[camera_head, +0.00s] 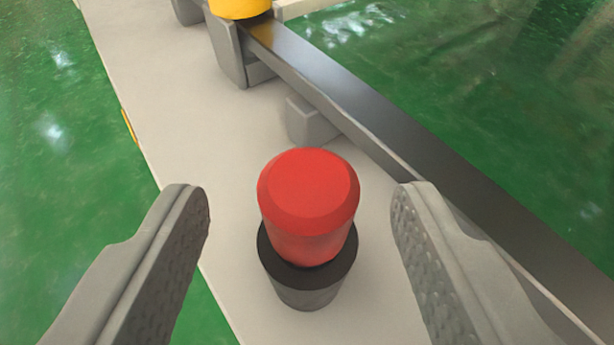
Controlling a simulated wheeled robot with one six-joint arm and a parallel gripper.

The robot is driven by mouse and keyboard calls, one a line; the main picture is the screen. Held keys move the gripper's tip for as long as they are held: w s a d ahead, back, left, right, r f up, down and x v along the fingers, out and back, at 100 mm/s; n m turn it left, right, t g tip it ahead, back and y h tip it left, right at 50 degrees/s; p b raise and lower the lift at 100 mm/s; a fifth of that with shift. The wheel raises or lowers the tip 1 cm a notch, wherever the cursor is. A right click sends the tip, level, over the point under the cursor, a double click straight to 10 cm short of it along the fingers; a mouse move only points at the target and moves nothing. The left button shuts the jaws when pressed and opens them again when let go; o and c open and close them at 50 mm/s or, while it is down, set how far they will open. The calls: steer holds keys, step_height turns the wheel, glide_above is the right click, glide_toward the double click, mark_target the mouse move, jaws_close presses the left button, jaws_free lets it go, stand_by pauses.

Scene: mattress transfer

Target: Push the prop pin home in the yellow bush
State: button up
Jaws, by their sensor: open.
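A pin with a red head (308,192) and a dark collar stands in front of me, in the lower middle of the view. The collar sits in or on a dark grey round holder (306,292) on the pale beam. My gripper (299,200) is open, with one finger on each side of the red head and a clear gap on both sides. A yellow round part (240,8), likely the bush, is at the top edge, cut off by the frame. It sits above a grey bracket at the far end of a dark metal bar.
The dark metal bar (400,130) runs diagonally from the yellow part to the lower right. A grey block (310,122) stands beside it, behind the red head. The pale beam (165,90) is narrow, with green floor (60,200) on both sides.

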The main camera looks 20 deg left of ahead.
mark_target(308, 175)
steer(key=shift+f+x, duration=0.2)
steer(key=shift+x, duration=2.45)
steer(key=shift+d, duration=0.2)
steer(key=shift+s, duration=0.1)
steer(key=shift+c, duration=0.2)
steer(key=c, duration=1.1)
